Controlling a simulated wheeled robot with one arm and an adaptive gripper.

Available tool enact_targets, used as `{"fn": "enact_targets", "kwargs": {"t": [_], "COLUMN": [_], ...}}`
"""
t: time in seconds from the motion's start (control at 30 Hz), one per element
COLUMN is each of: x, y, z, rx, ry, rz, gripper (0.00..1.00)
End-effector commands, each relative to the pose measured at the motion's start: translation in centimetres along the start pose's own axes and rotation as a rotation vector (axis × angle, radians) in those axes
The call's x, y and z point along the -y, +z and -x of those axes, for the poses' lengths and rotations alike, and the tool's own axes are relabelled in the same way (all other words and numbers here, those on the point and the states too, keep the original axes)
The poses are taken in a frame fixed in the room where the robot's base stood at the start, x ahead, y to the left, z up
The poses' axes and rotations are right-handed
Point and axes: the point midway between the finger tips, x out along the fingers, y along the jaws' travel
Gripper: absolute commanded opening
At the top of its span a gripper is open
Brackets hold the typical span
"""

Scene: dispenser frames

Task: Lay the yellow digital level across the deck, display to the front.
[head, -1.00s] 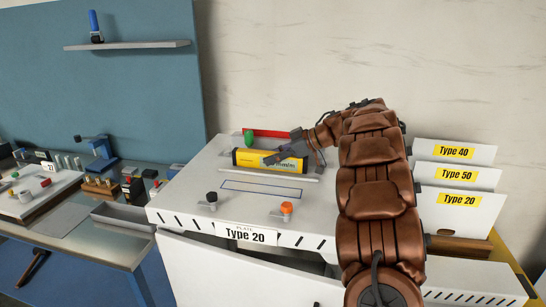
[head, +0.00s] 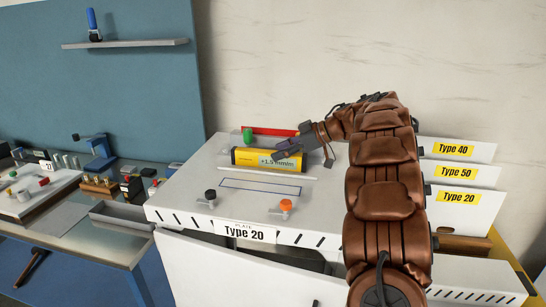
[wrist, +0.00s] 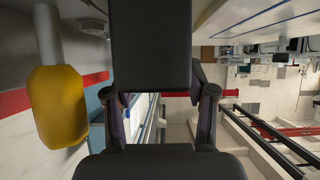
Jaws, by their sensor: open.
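The yellow digital level (head: 244,157) lies crosswise toward the back of the white deck (head: 190,201), behind a thin white strip (head: 268,176). Its display (head: 278,160) faces the front and reads about +1.5 mm/m. My gripper (head: 289,150) is open at the level's right part, just above and behind the display as seen from the head; I cannot tell whether it touches. In the wrist view, the two fingers (wrist: 163,118) stand apart with nothing clearly between them. A blue-outlined rectangle (head: 260,187) is empty in front of the strip.
A black knob (head: 211,195) and an orange knob (head: 286,205) stand at the deck's front. A green knob (head: 248,135) and a red bar (head: 272,131) are behind the level. Type-labelled white plates (head: 470,173) stand at right. A cluttered bench (head: 75,232) is at left.

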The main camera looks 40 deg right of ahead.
Motion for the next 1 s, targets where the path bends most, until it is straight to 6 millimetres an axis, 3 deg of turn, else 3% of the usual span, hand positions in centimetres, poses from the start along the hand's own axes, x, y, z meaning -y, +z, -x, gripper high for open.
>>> {"fn": "enact_targets", "kwargs": {"t": [0.2,0.4,0.63,1.0], "x": [-0.1,-0.1,0.0,0.0], "y": [0.2,0.0,0.0,0.0], "z": [4.4,7.2,8.7,8.9], "rx": [-0.001,0.001,0.001,0.001], "ry": [0.002,0.0,-0.003,-0.003], "rz": [0.002,0.004,0.002,0.002], "gripper": [0.56,0.56,0.56,0.56]}}
